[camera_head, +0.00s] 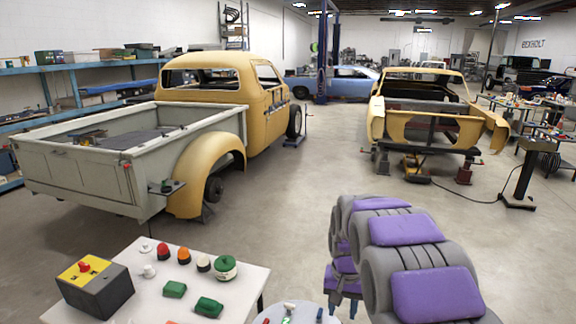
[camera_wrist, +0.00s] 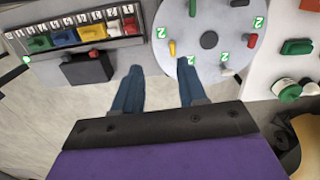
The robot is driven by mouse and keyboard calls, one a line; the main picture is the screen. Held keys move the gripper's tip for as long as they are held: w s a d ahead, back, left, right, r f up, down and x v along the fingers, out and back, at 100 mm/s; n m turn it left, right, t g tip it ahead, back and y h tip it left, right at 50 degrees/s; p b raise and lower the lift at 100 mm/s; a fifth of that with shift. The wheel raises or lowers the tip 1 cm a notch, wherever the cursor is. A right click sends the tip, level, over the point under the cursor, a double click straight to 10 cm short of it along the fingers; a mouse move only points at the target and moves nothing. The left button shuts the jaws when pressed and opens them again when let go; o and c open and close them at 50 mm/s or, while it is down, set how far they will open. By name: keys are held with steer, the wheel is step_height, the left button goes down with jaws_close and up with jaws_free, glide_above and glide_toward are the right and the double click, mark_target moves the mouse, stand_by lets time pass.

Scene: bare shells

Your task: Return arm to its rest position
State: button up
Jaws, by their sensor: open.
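My gripper (camera_wrist: 158,68) shows in the wrist view as two blue fingers set well apart with nothing between them. The right finger's tip appears close to or over the disc's edge; contact cannot be told. In the head view my purple and grey arm is folded at the lower right, with the gripper end pointing down and partly hidden behind it.
A white table (camera_head: 235,272) with coloured buttons and a yellow-topped box (camera_head: 95,284) stands at the lower left. The disc's edge (camera_head: 318,310) shows beside it. A yellow pickup (camera_head: 205,85) and a yellow car shell (camera_head: 425,105) stand beyond. Open floor (camera_head: 290,190) lies between.

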steer(key=s+n+g+b, duration=0.1)
steer(key=s+n+b, duration=0.2)
steer(key=s, duration=3.3)
steer(key=shift+g+b, duration=0.3)
steer(key=shift+b, duration=0.1)
steer(key=shift+s+f, duration=0.1)
